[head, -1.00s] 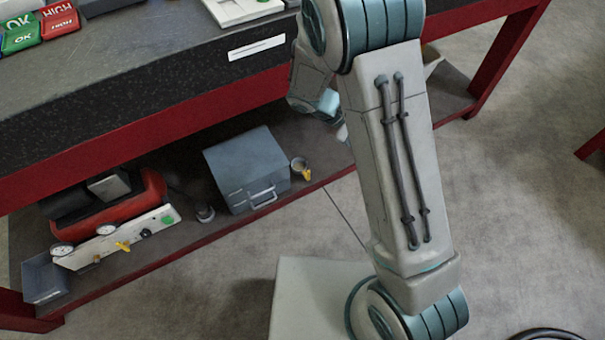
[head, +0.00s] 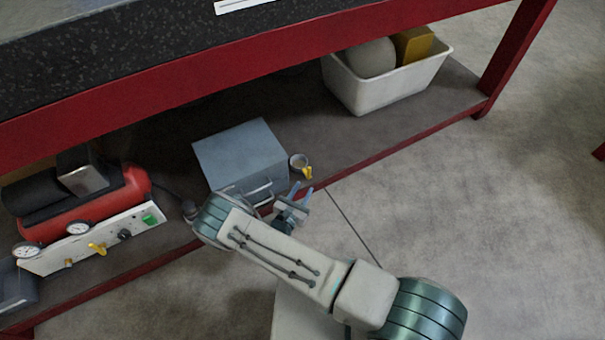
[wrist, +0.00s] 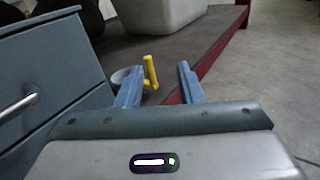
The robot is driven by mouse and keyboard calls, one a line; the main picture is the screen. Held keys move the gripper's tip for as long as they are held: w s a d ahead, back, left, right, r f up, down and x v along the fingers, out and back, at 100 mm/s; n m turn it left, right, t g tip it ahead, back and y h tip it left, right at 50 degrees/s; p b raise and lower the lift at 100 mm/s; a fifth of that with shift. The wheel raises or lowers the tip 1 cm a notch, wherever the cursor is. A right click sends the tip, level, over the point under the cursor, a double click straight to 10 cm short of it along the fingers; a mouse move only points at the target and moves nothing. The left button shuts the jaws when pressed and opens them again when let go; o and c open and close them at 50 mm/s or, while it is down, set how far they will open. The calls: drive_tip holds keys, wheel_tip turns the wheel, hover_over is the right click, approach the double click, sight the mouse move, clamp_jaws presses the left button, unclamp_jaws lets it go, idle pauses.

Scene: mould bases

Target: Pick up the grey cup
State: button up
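My gripper (head: 301,191) is open and empty, just in front of the cup at the shelf's front edge. In the wrist view my gripper (wrist: 160,84) points toward the cup, with its fingers apart and the cup beyond them, nearer the left finger.
The blue-grey box (head: 240,152) with a handle is close on the left of the cup. A white bin (head: 385,88) stands farther right on the shelf (head: 330,135). A red compressor (head: 85,205) is at left. The red-framed bench overhangs the shelf. Shelf right of the cup is clear.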

sight(309, 175)
wheel_tip(309, 175, down, 5)
drive_tip(key=s+a+n+y, duration=0.1)
drive_tip(key=n+y, duration=0.1)
drive_tip(key=shift+n+t+y, duration=0.4)
drive_tip(key=shift+n+y, duration=0.1)
drive_tip(key=w+d+b, duration=0.1)
drive_tip(key=w+b, duration=0.1)
drive_tip(key=w, duration=0.2)
drive_tip(key=w+d+b, duration=0.1)
drive_tip(key=w+b, duration=0.1)
drive_tip(key=w, duration=0.2)
drive_tip(key=w+b, duration=0.2)
drive_tip(key=w, duration=0.3)
drive_tip(key=shift+d+f, duration=0.25)
drive_tip(key=shift+d, duration=0.15)
clamp_jaws()
